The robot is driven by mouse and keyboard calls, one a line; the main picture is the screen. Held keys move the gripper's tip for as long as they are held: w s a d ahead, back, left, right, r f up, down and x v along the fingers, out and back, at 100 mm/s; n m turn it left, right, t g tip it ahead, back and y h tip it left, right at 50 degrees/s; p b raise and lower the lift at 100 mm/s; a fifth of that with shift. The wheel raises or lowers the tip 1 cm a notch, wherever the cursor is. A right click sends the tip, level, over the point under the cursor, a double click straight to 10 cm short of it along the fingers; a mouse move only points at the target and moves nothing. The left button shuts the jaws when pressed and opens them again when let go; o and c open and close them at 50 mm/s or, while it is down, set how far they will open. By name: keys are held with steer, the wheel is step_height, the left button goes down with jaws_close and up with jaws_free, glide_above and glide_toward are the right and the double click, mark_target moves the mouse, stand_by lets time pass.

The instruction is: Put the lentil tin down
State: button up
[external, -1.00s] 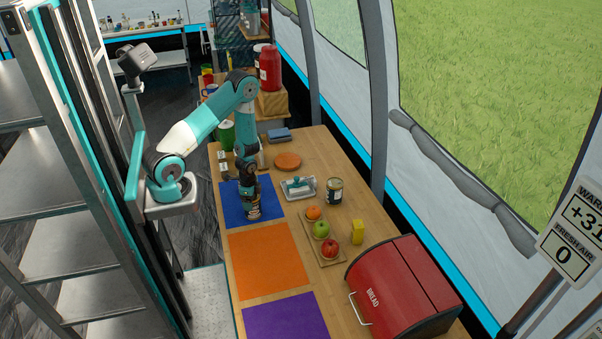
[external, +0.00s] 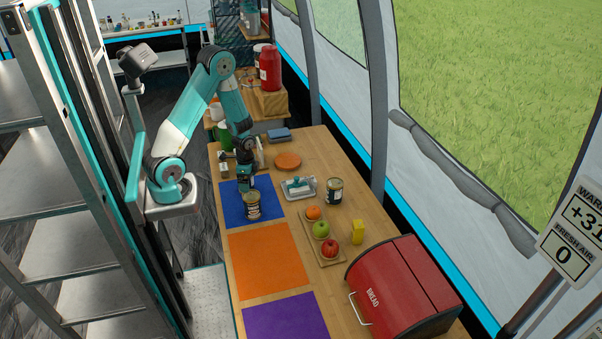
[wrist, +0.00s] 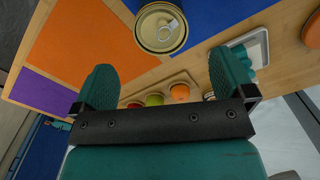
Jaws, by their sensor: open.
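The lentil tin (external: 252,206) stands upright on the blue mat (external: 234,212), near its front right part. In the wrist view I see its round lid with a ring pull (wrist: 161,28). My gripper (external: 246,180) is open and empty, just behind and above the tin in the external view. In the wrist view its two teal fingers (wrist: 164,88) are spread, and the tin lies beyond them, clear of both. Another tin (external: 335,191) stands on the wooden counter to the right; I cannot read its label.
An orange mat (external: 268,260) and a purple mat (external: 287,318) lie empty in front.

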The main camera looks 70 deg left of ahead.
steer(key=s+r+n+y, duration=0.1)
steer(key=s+r+n, duration=0.2)
steer(key=r, duration=0.5)
steer(key=s+a+r+n+y, duration=0.1)
steer(key=s+r+n, duration=0.2)
steer(key=r+n, duration=0.2)
steer(key=s+r+n+y, duration=0.2)
steer(key=s+r+n, duration=0.1)
steer(key=r, duration=0.7)
steer(key=shift+s+a+r+n, duration=0.15)
steer(key=shift+s+r+n, duration=0.25)
steer(key=shift+n, duration=0.3)
steer(key=shift+w, duration=0.15)
